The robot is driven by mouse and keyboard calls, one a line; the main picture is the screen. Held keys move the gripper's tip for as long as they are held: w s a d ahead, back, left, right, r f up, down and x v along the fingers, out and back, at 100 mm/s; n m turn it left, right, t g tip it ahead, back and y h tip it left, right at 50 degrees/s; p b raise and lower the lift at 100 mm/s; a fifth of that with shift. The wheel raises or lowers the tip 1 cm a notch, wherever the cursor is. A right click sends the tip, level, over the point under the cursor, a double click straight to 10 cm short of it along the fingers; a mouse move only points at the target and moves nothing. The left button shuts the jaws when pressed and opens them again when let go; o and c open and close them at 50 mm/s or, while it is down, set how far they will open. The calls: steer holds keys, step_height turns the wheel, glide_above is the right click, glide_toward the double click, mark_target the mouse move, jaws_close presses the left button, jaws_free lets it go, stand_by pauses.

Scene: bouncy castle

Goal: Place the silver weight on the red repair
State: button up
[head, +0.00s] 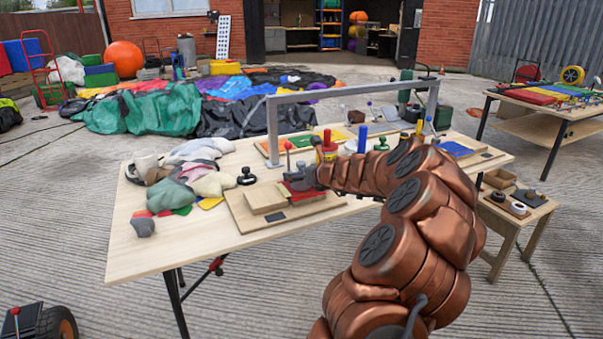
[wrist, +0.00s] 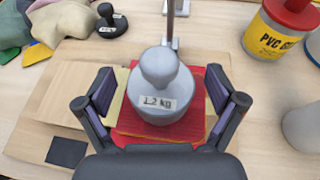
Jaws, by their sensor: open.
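The silver weight (wrist: 160,92), a grey cylinder with a round knob and a "1.2 kg" label, stands upright in the wrist view. It appears to rest on the red repair (wrist: 133,122), a red square patch on a wooden board (wrist: 60,95). My gripper (wrist: 160,100) is open, with one finger on each side of the weight and visible gaps between. In the head view my gripper (head: 308,182) is over the board, and the red repair (head: 297,193) shows partly beneath it. The weight is not clearly distinguishable there.
A yellow PVC glue tin (wrist: 277,32) with a red lid stands at the right. A black-knobbed stamp-like tool (wrist: 110,20) and fabric scraps (wrist: 45,22) lie at the left. A grey metal frame (head: 272,130) spans the table behind. The table's front left (head: 150,255) is clear.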

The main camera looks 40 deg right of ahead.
steer(key=shift+r, duration=0.1)
steer(key=shift+s+r, duration=0.2)
steer(key=shift+s, duration=0.1)
steer(key=p+v, duration=0.2)
steer(key=v, duration=0.9)
steer(key=shift+s, duration=0.2)
steer(key=shift+a, duration=0.2)
